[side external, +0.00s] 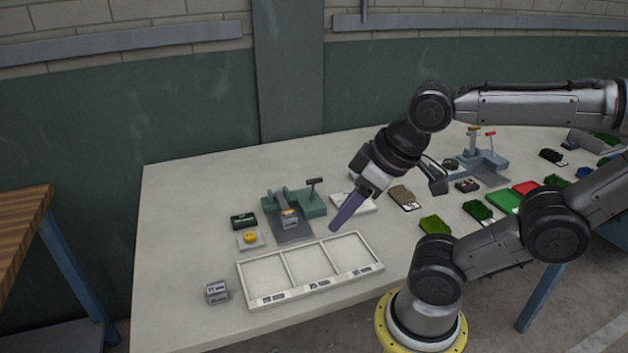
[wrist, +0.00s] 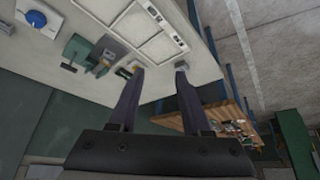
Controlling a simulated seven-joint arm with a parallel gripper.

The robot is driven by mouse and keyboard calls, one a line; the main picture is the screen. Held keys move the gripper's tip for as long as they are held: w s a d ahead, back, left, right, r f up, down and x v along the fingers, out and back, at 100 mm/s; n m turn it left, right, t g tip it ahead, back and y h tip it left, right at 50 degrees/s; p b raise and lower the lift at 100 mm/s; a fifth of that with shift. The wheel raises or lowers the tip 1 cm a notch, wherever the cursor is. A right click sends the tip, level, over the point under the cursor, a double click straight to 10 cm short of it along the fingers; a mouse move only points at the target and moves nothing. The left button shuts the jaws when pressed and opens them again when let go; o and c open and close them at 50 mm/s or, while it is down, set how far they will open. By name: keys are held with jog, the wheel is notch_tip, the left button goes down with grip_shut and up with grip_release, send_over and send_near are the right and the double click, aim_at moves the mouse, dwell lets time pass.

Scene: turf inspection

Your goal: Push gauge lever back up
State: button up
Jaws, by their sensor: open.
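A green gauge (side external: 310,204) with a grey base plate stands on the table behind the white tray. Its lever (side external: 314,183) has a dark T-shaped handle and stands up at the right end. A small block with a tan top sits on the plate. The gauge also shows in the wrist view (wrist: 77,50), upper left of the fingers. My gripper (side external: 337,224) points down and left, right of the gauge and above the table. Its purple fingers are spread and empty in the wrist view (wrist: 160,82). No contact with the lever shows.
The white three-compartment tray (side external: 375,268) lies in front of the gauge. A grey cube (side external: 216,292) sits left of it. A yellow piece (side external: 249,237) and a dark green box (side external: 243,220) are left of the gauge. Turf samples and a second grey device (side external: 486,163) stand right.

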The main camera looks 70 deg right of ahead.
dwell(0.4)
jog(key=w+d+r+n+g+h, duration=0.1)
jog(key=w+d+r+n+g, duration=0.1)
jog(key=w+d+r+n, duration=0.35)
jog(key=n+g+h, duration=0.1)
jog(key=n+g, duration=0.3)
jog(key=g, duration=0.4)
send_over(312, 191)
jog(key=w+a, duration=0.2)
notch_tip(312, 191, down, 10)
jog(key=x, duration=1.2)
jog(key=shift+w+d+f, duration=0.1)
jog(key=shift+d+f, duration=0.2)
jog(key=shift+f, duration=0.15)
jog(key=shift+c, duration=0.2)
